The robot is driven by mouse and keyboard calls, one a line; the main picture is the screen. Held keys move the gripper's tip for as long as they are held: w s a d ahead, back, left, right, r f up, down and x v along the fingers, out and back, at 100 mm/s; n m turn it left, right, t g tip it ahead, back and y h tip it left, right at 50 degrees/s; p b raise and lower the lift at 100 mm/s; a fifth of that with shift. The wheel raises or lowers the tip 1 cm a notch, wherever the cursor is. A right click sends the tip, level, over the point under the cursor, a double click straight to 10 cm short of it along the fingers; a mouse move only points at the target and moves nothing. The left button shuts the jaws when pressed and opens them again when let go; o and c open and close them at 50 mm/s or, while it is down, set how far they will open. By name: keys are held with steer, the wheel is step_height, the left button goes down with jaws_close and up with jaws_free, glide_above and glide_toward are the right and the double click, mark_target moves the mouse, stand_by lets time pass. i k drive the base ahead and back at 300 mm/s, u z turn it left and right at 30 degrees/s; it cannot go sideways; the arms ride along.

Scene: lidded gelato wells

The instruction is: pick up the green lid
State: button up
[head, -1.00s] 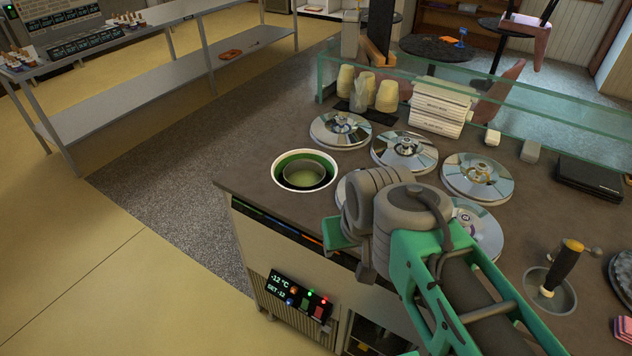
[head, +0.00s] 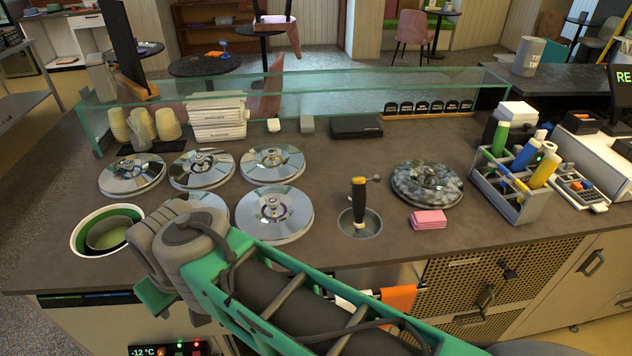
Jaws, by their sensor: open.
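Several round, shiny, mirror-like lids with small centre knobs sit on the brown counter: one at the left (head: 132,174), one in the middle of the back row (head: 201,169), one at the back right (head: 272,160) and one in front (head: 274,212). Another lid (head: 209,200) is partly hidden behind my arm. No lid looks plainly green, so I cannot tell which is the green one. An open white-rimmed well (head: 77,243) with a green inside is at the counter's left end. My arm crosses the lower view; my gripper is not in view.
A glass guard (head: 300,92) runs along the back, with cups (head: 143,123) before it. A scoop (head: 359,200) stands in a round well. A dark mottled disc (head: 428,183), pink pads (head: 428,219) and a bottle caddy (head: 515,190) are right. Bare counter lies between.

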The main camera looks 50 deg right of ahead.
mark_target(429, 184)
steer(key=u, duration=0.05)
steer(key=k, duration=0.35)
steer(key=u, duration=1.65)
steer(key=i, duration=0.6)
steer(key=z, duration=4.2)
steer(key=i, duration=0.5)
steer(key=z, duration=0.25)
steer(key=k, duration=0.5)
steer(key=z, duration=1.5)
steer(key=i, duration=0.2)
steer(key=u, duration=0.1)
